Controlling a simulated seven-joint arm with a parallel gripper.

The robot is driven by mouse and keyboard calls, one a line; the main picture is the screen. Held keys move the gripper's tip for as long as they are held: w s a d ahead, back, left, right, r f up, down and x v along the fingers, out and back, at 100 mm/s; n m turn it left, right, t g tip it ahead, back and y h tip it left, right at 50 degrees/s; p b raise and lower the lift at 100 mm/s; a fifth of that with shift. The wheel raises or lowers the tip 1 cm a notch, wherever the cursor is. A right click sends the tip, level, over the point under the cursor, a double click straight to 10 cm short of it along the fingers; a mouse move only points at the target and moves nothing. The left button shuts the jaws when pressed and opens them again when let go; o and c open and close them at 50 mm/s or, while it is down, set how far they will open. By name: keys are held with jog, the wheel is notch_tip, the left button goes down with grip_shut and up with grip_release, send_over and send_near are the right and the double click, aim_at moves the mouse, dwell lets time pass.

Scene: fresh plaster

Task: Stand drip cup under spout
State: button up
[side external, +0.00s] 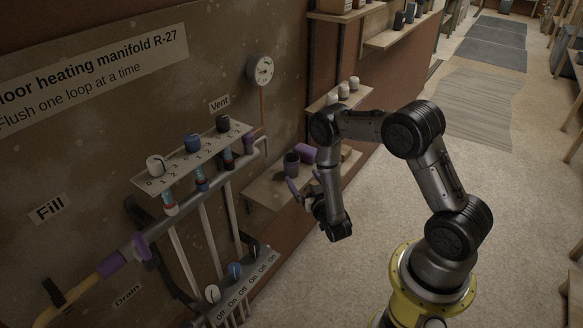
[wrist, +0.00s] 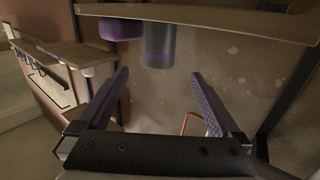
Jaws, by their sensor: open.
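A dark grey cup (side external: 291,164) stands upright on a small wall shelf (side external: 262,196). The wrist view, where things look upside down, shows this grey cup (wrist: 159,48) with a purple band near its rim. I take it for the drip cup. A pale bent pipe end (side external: 264,146), apparently the spout, sticks out of the manifold above and left of the cup. My gripper (side external: 303,181) is in front of the shelf, its purple fingers apart and empty. In the wrist view the cup lies ahead, between the lines of the fingers (wrist: 159,74), not touched.
A purple object (side external: 306,152) is close beside the cup; it also shows in the wrist view (wrist: 121,29). A valve rail (side external: 178,166) with knobs and a gauge (side external: 261,70) are on the wall. Another shelf (side external: 338,100) holds white items.

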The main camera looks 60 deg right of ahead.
aim_at(289, 157)
jog(key=x, duration=1.3)
jog(key=shift+w+d+f, duration=0.15)
jog(key=shift+w+d, duration=0.05)
jog(key=shift+w, duration=0.1)
jog(key=c, duration=1.5)
